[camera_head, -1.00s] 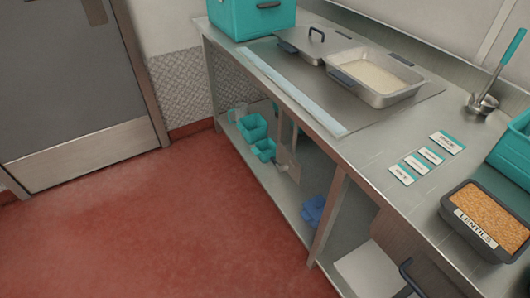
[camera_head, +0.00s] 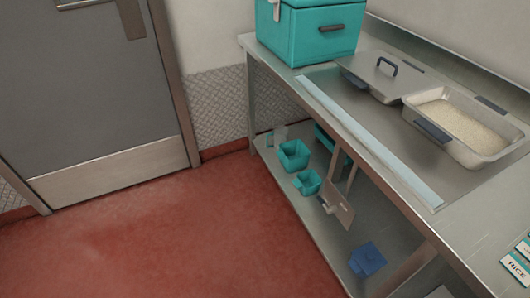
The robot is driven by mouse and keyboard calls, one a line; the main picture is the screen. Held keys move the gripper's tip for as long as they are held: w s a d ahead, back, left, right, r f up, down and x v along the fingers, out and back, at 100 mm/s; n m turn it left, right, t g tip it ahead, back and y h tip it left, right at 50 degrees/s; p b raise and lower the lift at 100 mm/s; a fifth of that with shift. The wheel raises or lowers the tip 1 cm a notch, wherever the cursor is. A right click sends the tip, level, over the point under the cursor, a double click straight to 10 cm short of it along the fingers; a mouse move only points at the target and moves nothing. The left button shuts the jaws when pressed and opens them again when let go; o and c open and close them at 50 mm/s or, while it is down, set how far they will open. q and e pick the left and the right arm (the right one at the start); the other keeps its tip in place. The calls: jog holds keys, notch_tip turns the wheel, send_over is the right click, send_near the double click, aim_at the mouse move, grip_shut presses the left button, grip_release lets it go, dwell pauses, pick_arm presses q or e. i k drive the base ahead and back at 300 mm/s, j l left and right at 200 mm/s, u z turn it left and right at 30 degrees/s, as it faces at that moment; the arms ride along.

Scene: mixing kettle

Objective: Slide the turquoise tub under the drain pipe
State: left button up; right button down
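Two small open turquoise tubs stand on the lower shelf under the counter. One turquoise tub (camera_head: 293,155) is farther back, and the other turquoise tub (camera_head: 307,182) is just nearer. I cannot tell which one the task means. Thin upright bars and a tan plate (camera_head: 338,204) with a pale knob-like part are to the right of the tubs. I cannot make out a drain pipe for certain among them. Neither of my grippers is in view.
A large turquoise box (camera_head: 310,32), a grey lid (camera_head: 383,76) and a steel pan of pale grain (camera_head: 490,150) are on the counter. A blue container (camera_head: 367,259) sits on the lower shelf (camera_head: 325,245). The red floor (camera_head: 170,240) before the shelf is clear.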

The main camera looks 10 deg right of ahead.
aim_at(308, 182)
jog(key=i+j+u, duration=0.25)
jog(key=i, duration=0.55)
jog(key=i+j+u, duration=0.1)
jog(key=i+u, duration=0.15)
jog(key=i, duration=0.55)
jog(key=i+z, duration=0.4)
jog(key=i+j+z, duration=0.2)
jog(key=z, duration=0.2)
jog(key=i+j+z, duration=0.2)
jog(key=z, duration=0.2)
jog(key=i+j+z, duration=0.25)
jog(key=z, duration=0.15)
